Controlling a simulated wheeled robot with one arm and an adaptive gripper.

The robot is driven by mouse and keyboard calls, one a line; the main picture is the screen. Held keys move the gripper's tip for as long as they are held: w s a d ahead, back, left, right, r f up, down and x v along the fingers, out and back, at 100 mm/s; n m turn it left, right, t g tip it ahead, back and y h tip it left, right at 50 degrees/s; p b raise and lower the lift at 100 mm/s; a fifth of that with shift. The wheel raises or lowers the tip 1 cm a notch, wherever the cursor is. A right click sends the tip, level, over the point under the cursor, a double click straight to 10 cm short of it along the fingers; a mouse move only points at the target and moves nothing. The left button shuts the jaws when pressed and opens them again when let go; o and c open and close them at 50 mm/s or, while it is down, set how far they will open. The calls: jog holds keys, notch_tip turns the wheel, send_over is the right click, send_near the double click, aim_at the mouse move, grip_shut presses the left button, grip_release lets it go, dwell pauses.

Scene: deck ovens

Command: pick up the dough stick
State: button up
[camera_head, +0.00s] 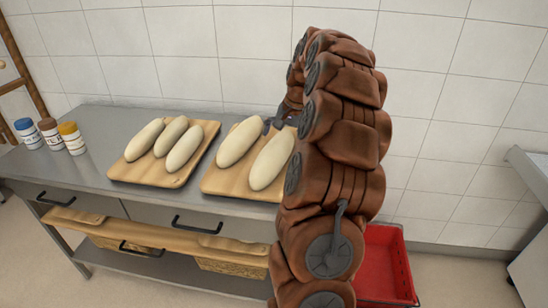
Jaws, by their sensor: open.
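Several pale dough sticks lie on two wooden boards on the steel table. Three lie side by side on the left board (118,172), among them a dough stick (184,149). On the right board (214,181) I see a dough stick (240,141) at the left and another dough stick (272,160) nearer my arm. My brown arm hides the right part of this board. My gripper (268,125) is partly seen behind the arm, open, near the upper ends of the right board's dough sticks. I cannot tell whether it touches one.
The steel table (92,148) holds jars with blue, brown and yellow (72,139) lids at the left. Drawers and wooden boxes sit below. A red crate (385,262) stands on the floor at the right. A tiled wall is close behind.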

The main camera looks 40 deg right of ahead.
aim_at(277, 148)
jog(key=shift+w+p+x, duration=0.15)
jog(key=shift+p+x, duration=0.35)
jog(key=shift+x, duration=1.35)
jog(key=shift+w+p+x, duration=0.15)
jog(key=shift+p+x, duration=0.35)
jog(key=shift+x, duration=1.4)
jog(key=shift+r, duration=0.15)
jog(key=c, duration=1.5)
